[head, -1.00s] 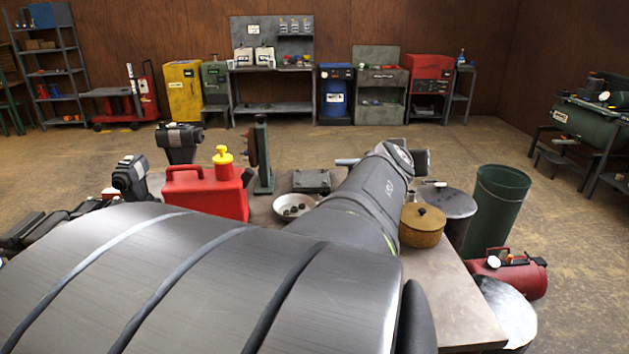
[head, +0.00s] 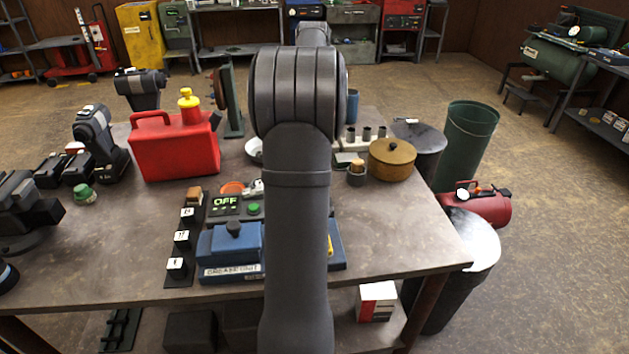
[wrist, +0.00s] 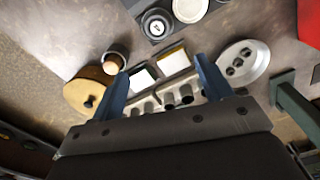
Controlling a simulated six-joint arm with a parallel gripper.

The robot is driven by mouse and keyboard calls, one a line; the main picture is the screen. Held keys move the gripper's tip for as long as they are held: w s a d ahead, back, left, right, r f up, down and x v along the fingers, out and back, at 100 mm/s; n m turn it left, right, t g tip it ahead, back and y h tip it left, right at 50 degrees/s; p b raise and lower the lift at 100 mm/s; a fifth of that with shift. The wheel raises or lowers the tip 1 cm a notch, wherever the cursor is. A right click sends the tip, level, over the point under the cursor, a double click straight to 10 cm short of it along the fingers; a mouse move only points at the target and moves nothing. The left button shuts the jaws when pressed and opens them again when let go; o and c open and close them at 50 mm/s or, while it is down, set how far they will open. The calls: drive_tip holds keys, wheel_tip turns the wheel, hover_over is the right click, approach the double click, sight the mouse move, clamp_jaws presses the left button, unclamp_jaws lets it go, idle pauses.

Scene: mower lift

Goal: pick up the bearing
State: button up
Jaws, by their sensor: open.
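My gripper (wrist: 161,66) shows in the wrist view with two blue fingers apart and nothing between them. It hangs over the workbench, above a pale rack (wrist: 150,106) of short grey cylinders and two small white-topped blocks (wrist: 172,60). The rack also shows in the head view (head: 376,144), right of my arm. A pale bowl (wrist: 256,56) with dark round pieces lies right of the fingers; my arm hides most of it in the head view (head: 253,149). I cannot tell which piece is the bearing. My arm hides the gripper in the head view.
A lidded wooden pot (head: 391,160) and a small jar (head: 356,174) stand right of my arm. A red can (head: 174,150) and a green upright stand (head: 233,110) stand left. A blue unit (head: 228,255) sits near the front edge. The bench's front right corner is clear.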

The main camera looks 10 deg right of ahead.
wheel_tip(320, 180, down, 11)
drive_tip(key=shift+f, duration=0.1)
drive_tip(key=shift+s+d+f, duration=0.1)
drive_tip(key=shift+s+f, duration=0.05)
drive_tip(key=shift+f, duration=1.35)
drive_tip(key=shift+s+d+f, duration=0.1)
drive_tip(key=shift+s+f, duration=0.05)
drive_tip(key=shift+f, duration=1.3)
drive_tip(key=shift+c, duration=0.2)
drive_tip(key=c, duration=1.1)
drive_tip(key=shift+c, duration=0.2)
